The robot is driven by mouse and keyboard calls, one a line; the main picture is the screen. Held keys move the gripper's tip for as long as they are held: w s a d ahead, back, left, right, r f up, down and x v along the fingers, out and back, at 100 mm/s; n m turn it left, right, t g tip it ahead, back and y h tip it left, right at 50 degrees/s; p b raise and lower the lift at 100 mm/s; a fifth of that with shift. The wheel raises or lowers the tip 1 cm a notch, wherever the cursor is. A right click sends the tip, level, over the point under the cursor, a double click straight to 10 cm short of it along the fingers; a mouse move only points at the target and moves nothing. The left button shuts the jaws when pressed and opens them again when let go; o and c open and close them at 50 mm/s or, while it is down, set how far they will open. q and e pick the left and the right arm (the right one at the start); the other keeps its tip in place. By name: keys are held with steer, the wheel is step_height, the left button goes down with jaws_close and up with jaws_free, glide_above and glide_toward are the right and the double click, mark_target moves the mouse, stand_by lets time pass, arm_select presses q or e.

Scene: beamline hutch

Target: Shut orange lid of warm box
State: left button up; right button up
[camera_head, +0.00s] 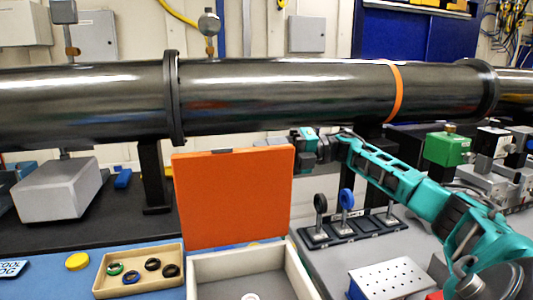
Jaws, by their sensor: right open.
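The orange lid (235,197) stands open and nearly upright at the back of the pale warm box (303,272), its broad face toward me. The box lies open at the bottom of the view, cut off by the lower edge, with a small white ring (250,297) inside. My right gripper (287,141) is open at the lid's upper right corner, its fingers by the top edge. Part of it is hidden behind the lid, and I cannot tell whether it touches. My left gripper is out of view.
A dark beam pipe (290,92) runs across just above the lid and my right arm. A tray of rings (140,291) and a yellow disc (77,261) lie left of the box. A dark rack (355,231) with ring holders and a perforated metal block (390,281) stand right.

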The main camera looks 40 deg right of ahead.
jaws_close()
stand_by(0.3)
steer(key=shift+f, duration=0.1)
